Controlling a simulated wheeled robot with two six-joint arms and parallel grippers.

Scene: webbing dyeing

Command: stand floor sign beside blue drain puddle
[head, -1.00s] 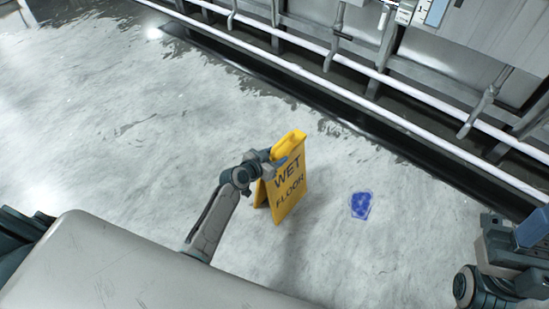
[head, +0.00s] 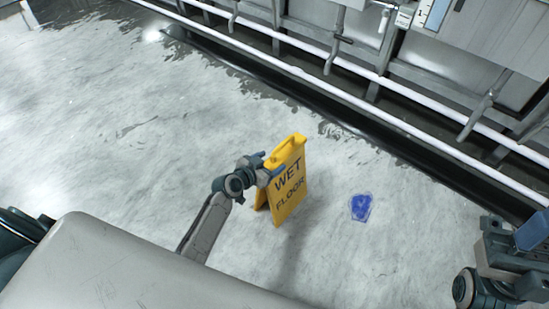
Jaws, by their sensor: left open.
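The yellow floor sign (head: 291,187) with the words WET FLOOR stands upright on the grey floor, its two panels spread. The blue puddle (head: 361,207) lies on the floor to the right of the sign, with bare floor between them. My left gripper (head: 272,168) is open at the upper left side of the sign, near its handle. Whether the fingers touch the sign cannot be told. My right gripper (head: 520,250) is at the right edge, partly out of frame, and its fingertips do not show clearly.
A long dark drain channel (head: 390,148) with white pipes (head: 400,125) and metal supports runs diagonally behind the sign. Dark wet floor borders it. The floor left of the sign is clear.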

